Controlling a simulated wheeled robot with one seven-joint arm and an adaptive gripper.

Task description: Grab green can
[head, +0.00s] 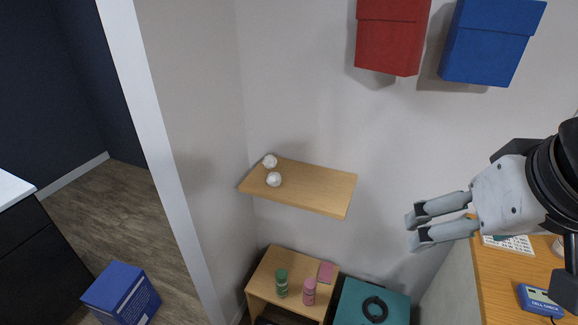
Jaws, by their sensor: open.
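The green can (282,283) stands upright on a low wooden cabinet (264,272) at the bottom middle of the head view. A pink can (309,291) stands to its right on the same top. My gripper (411,231) is at the right, in the air, well above and to the right of the green can. Its two fingers are apart and point left, with nothing between them.
A wooden wall shelf (315,188) with two white crumpled balls juts out above the cabinet. A teal case (351,307) with a black ring (375,310) lies right of the cabinet. A wooden desk (490,262) is below my arm. A blue box (121,293) stands on the floor left.

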